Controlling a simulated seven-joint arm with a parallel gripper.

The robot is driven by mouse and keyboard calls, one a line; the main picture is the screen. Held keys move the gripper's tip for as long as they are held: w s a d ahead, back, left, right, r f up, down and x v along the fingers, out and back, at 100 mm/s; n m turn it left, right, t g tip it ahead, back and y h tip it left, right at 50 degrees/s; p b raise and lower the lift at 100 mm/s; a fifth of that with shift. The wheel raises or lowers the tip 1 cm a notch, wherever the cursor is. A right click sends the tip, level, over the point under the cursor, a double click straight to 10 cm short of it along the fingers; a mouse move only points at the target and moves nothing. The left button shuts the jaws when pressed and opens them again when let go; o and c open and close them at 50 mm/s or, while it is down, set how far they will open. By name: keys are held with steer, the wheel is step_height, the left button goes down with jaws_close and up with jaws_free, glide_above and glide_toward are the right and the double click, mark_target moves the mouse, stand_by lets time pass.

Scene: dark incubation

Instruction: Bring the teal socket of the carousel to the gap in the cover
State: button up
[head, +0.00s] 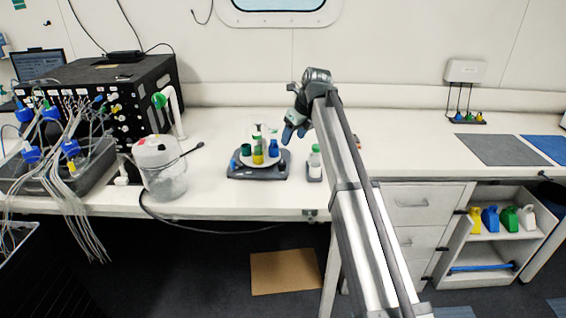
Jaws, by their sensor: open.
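The carousel is a small white disc (267,165) on a dark grey base (258,175) near the middle of the bench. It bears a dark green or teal piece (246,150), a yellow one (257,158) and a blue one (273,149). A clear, pale upright shape (257,134) rises over the disc; I cannot tell whether it is the cover, and its gap cannot be made out. A small blue part (233,165) sits at the base's left edge. My gripper (287,134) is open and empty, just above and right of the carousel, apart from it.

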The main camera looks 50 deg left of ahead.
mark_target(283, 163)
steer(key=x, duration=1.3)
steer(key=shift+f, duration=0.35)
steer(key=c, duration=1)
steer(key=shift+c, duration=0.2)
